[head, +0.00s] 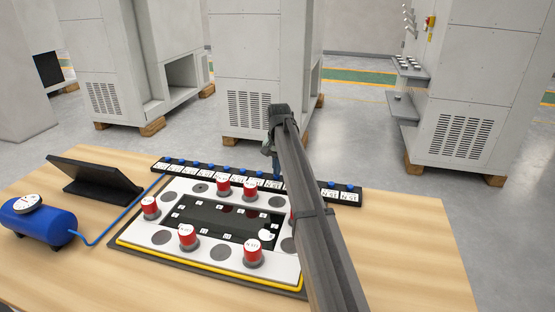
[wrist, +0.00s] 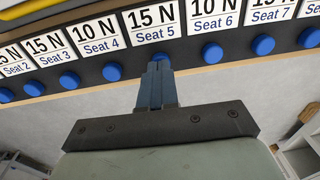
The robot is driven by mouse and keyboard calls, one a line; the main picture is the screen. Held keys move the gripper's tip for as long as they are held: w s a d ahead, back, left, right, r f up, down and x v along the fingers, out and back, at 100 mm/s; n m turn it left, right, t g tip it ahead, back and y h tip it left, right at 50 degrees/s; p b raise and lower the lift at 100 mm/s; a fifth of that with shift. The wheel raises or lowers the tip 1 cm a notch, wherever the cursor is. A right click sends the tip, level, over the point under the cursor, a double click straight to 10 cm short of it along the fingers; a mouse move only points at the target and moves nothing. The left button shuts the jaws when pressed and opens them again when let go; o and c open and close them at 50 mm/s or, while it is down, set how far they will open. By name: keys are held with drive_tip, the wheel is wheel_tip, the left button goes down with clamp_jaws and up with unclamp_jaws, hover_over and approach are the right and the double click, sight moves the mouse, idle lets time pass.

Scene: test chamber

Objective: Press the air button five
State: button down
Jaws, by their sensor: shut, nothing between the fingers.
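The air button five is the blue button (wrist: 162,59) by the "15 N Seat 5" label in the wrist view. My gripper (wrist: 157,69) is shut and empty, with its fingertips right at this button and covering part of it. I cannot tell whether they touch it. In the head view my gripper (head: 272,150) reaches the black button strip (head: 350,196) from above, and my arm hides part of the strip.
Other blue buttons sit close on both sides, such as Seat 4 (wrist: 112,72) and Seat 6 (wrist: 212,53). A white plate (head: 128,235) with several red-sided weights lies in front of the strip. A blue air tank (head: 40,228) and a dark tablet (head: 95,180) stand at left.

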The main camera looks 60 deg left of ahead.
drive_tip(key=shift+f, duration=0.35)
drive_tip(key=shift+d+f, duration=0.1)
drive_tip(key=shift+f, duration=1)
drive_tip(key=shift+s, duration=0.1)
wheel_tip(320, 180, up, 15)
drive_tip(key=shift+d, duration=0.25)
